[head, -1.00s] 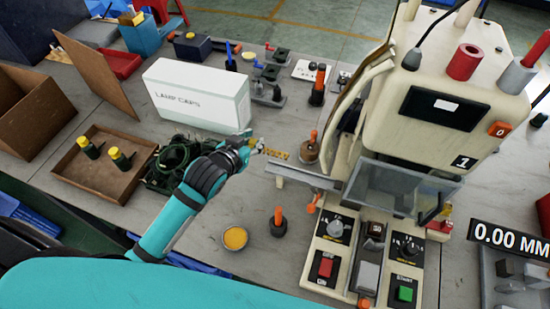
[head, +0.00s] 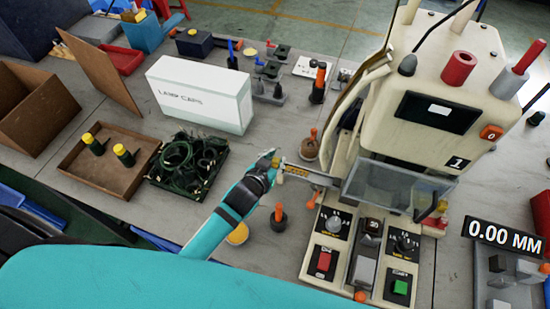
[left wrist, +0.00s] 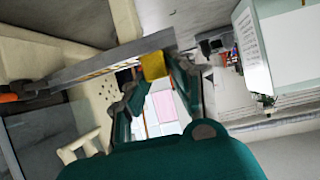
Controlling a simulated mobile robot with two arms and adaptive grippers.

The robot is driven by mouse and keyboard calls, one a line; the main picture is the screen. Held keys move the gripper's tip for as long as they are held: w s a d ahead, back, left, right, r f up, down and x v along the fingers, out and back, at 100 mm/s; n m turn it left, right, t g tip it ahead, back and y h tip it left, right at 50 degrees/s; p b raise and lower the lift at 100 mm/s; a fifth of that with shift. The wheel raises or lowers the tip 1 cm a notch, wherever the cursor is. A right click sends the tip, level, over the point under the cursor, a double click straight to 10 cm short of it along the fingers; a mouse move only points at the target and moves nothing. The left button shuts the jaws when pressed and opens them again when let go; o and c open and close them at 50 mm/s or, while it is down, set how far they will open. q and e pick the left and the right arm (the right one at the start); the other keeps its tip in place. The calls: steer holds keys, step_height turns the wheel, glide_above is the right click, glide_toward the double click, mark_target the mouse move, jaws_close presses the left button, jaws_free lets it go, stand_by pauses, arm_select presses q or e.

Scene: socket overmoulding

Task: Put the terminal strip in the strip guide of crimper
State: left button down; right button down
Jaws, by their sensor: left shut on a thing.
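The crimper (head: 440,105) is the large cream machine at the right of the head view. Its strip guide (head: 318,180) is a grey rail pointing left from the clear guard. The gold terminal strip (head: 298,171) lies along this rail, its left end at my left gripper (head: 276,162). In the left wrist view the gold strip (left wrist: 100,72) runs along the grey guide (left wrist: 85,73), with a yellow end piece (left wrist: 153,66) at my fingers (left wrist: 158,85). The left gripper is shut on the strip's end. Whether the strip is fully seated is unclear. My right gripper is out of view.
A orange-handled tool (head: 279,218) stands just below the guide, and another (head: 311,146) stands behind it. A black crate of green cable (head: 187,160), a wooden tray (head: 118,140) and a lamp caps box (head: 200,95) are to the left. The crimper's guard (head: 390,190) is close on the right.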

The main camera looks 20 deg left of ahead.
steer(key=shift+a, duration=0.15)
arm_select(q)
steer(key=c, duration=1.1)
jaws_free()
steer(key=shift+f, duration=0.1)
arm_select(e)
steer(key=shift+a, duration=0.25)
arm_select(q)
steer(key=shift+s+r, duration=0.1)
steer(key=shift+r, duration=0.1)
steer(key=shift+b+v, duration=0.6)
steer(key=shift+v, duration=5.3)
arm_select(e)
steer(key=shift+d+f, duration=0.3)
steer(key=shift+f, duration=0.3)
arm_select(q)
steer(key=shift+a, duration=0.15)
